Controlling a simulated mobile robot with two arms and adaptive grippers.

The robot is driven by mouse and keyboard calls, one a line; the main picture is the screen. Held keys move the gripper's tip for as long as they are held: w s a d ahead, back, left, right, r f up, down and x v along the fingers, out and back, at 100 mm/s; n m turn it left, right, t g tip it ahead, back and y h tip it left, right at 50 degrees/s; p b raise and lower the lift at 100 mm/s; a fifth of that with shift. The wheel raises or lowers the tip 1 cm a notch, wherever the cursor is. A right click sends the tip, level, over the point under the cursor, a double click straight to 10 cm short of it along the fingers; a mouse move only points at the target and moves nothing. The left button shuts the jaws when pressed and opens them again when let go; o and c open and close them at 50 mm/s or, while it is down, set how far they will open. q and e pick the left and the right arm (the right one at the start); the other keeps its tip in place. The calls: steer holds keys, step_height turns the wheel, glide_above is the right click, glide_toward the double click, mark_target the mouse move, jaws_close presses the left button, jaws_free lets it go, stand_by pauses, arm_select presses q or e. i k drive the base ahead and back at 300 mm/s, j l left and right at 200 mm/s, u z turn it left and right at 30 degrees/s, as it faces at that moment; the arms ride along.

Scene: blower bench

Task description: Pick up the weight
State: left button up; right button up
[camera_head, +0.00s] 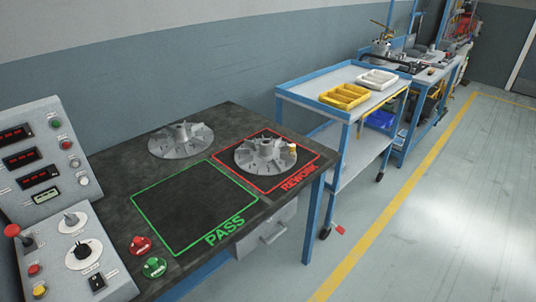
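No weight can be made out with certainty. A small pale, yellowish-topped piece (292,148) shows at the right edge of the bladed fan wheel (264,154) in the red REWORK square; it is too small to tell whether it is the weight, or whether it sits on the wheel or beside it. A second grey fan wheel (181,140) stands at the back of the dark bench top. Neither of my grippers is in view.
The green PASS square (190,205) is empty. Red (140,245) and green (154,267) knobs are at the bench front; a control panel (75,245) stands left. A blue-framed cart (300,90) with yellow (345,101) and white trays (378,85) stands beyond. The floor right is clear.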

mark_target(293, 146)
steer(key=i+l+u, duration=0.2)
steer(key=u, duration=0.2)
steer(key=i+l+u, duration=0.1)
steer(key=u, duration=0.3)
steer(key=i+l+u, duration=0.1)
steer(key=l+u, duration=0.3)
